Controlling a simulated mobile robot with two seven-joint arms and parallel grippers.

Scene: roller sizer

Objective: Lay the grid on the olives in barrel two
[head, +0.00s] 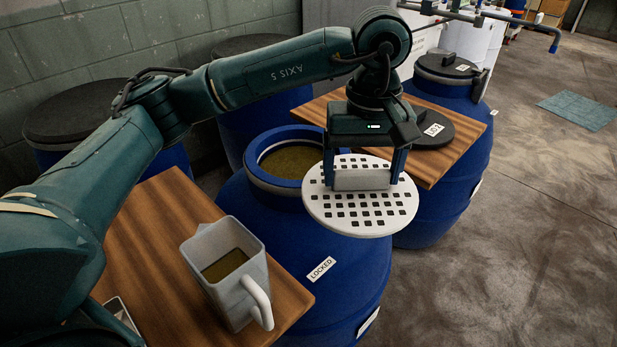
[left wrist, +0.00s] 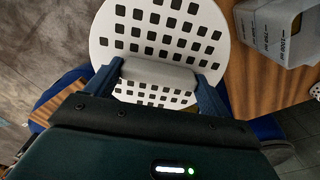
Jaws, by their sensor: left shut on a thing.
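The grid (head: 358,215) is a round white plate with square holes and a grey block-like grip on top. My left gripper (head: 364,178) is shut on that grip and holds the grid in the air, to the right of the open barrel mouth. The grid also fills much of the left wrist view (left wrist: 158,28). The open blue barrel (head: 262,222) has a label reading LOCKED, and brownish-green contents (head: 292,162) show inside its mouth. The grid covers part of the barrel's right side. My right gripper is not in view.
A grey jug (head: 208,262) with dark liquid stands on a wooden board (head: 160,225) at the front left. A black lid (head: 432,128) marked LOT lies on another board (head: 478,110) at the right. Closed blue barrels (head: 75,115) stand behind.

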